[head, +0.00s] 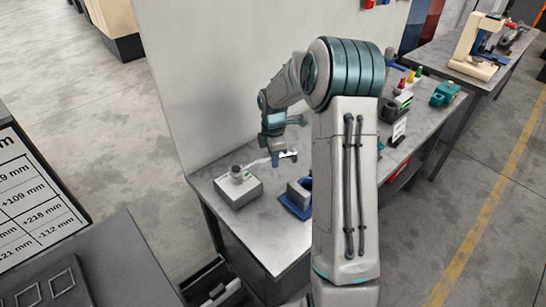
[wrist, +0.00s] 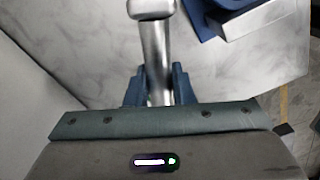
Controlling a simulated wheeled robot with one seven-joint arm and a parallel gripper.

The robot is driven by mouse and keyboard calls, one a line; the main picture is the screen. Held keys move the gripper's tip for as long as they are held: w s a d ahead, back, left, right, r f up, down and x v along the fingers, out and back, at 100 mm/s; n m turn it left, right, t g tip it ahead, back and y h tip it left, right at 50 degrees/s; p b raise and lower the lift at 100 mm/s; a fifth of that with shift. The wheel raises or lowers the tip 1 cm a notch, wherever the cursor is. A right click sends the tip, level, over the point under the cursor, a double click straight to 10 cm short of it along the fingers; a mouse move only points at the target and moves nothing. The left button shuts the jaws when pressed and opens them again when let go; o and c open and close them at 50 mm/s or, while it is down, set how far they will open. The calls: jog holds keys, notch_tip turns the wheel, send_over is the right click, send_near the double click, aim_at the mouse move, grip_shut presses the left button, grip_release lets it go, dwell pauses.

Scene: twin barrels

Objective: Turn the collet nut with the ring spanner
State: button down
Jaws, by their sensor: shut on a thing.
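My gripper (head: 275,161) is over the near left part of the bench. It is shut on the ring spanner (head: 257,162), a thin silver bar. In the wrist view the spanner's shaft (wrist: 156,55) runs from between my fingers (wrist: 158,90) to a wider pale end at the top edge, where the picture cuts it off. In the head view it points left toward the collet nut (head: 237,172), a small grey cylinder on a light grey block (head: 239,190). The ring is too small to tell whether it is around the nut or apart from it.
A blue holder with a grey block (head: 296,198) stands right of the nut's block, and also shows in the wrist view (wrist: 250,22). The bench (head: 262,232) is bare in front. A pale wall panel (head: 230,80) rises behind. Several small items stand farther right.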

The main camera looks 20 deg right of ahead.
jog(key=shift+r, duration=0.2)
jog(key=shift+r+p, duration=2.4)
jog(key=shift+r, duration=0.95)
